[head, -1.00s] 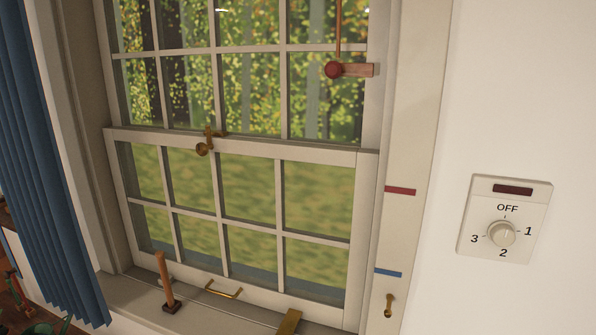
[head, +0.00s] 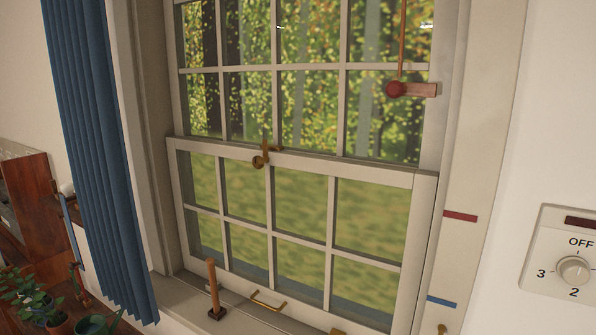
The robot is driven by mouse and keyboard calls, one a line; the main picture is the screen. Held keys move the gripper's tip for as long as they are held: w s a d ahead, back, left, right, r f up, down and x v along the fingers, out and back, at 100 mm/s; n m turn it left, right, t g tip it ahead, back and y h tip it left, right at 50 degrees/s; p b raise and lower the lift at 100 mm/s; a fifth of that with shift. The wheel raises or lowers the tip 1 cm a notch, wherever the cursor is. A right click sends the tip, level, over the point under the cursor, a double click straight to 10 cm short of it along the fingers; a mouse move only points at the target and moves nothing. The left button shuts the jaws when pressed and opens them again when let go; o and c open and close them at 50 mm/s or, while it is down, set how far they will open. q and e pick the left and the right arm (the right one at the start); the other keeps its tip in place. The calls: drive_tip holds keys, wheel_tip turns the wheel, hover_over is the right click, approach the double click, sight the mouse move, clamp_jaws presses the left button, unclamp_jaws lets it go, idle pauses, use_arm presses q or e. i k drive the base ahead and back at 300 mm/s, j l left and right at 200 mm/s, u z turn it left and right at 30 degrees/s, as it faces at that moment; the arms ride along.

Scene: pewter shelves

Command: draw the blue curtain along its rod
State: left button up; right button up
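The blue curtain (head: 100,150) hangs in pleats at the left of the window in the head view. It is bunched beside the frame and leaves the panes uncovered. Its top edge and its rod are out of view above. The white sash window (head: 300,170) fills the middle, with trees and grass behind the glass. Neither of my grippers is in view.
A wooden peg (head: 213,290) stands on the sill, beside a brass handle (head: 268,300) on the lower sash. A dial switch (head: 573,270) is on the right wall. Potted plants (head: 35,300) and a wooden cabinet (head: 28,205) are at lower left.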

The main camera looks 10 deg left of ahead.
sight(77, 32)
drive_tip(key=u, duration=1.25)
